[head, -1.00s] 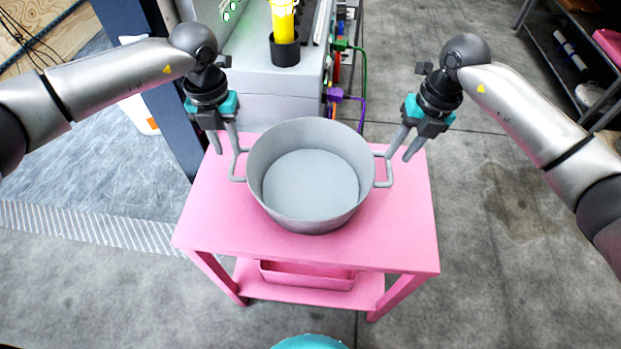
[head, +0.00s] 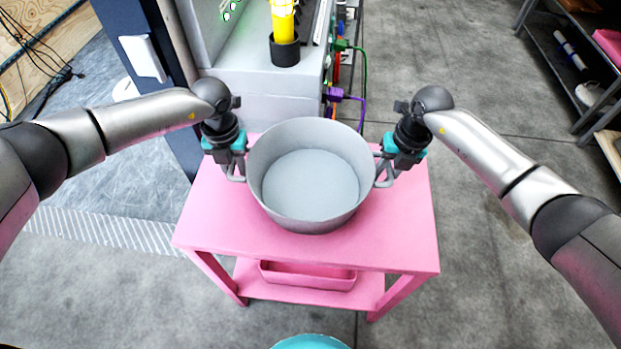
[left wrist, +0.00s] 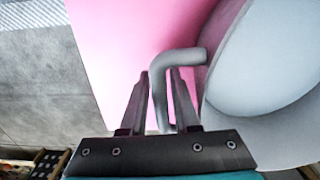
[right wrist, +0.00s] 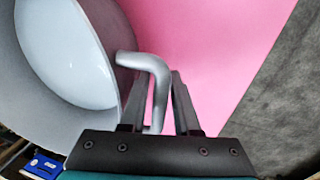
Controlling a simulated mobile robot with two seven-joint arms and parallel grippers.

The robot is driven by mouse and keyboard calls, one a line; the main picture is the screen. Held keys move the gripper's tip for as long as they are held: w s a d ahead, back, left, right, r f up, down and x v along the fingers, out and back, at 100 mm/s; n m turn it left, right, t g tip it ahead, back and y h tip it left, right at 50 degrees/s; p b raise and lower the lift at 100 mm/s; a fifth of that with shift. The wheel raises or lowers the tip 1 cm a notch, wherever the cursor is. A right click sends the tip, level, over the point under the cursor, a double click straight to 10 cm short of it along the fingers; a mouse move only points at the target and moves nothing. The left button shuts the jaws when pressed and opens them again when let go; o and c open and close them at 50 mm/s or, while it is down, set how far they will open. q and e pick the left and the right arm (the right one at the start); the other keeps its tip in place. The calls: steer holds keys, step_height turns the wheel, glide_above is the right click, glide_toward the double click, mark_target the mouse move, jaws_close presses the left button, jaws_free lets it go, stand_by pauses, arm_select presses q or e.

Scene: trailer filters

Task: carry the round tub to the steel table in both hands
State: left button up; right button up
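The round grey tub (head: 310,218) stands upright on a pink cart (head: 400,235), with a handle on each side. My left gripper (head: 237,172) is down at the tub's left handle. In the left wrist view, the handle (left wrist: 160,90) passes between its open fingers, with gaps showing. My right gripper (head: 386,172) is down at the right handle. In the right wrist view, that handle (right wrist: 158,82) also lies between open fingers, with a gap at the right finger. The tub looks empty. I cannot pick out the steel table with certainty.
A grey cabinet or bench (head: 255,85) stands just behind the cart, with a yellow lamp-like object (head: 283,22) in a black base. A dark post (head: 165,80) is at the left. Dark shelving (head: 570,75) stands far right. Concrete floor is clear right of the cart.

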arm_select(q)
jaws_close()
arm_select(e)
jaws_close()
arm_select(q)
steer(key=shift+w, duration=0.1)
arm_select(e)
steer(key=shift+w+r, duration=0.1)
stand_by(0.8)
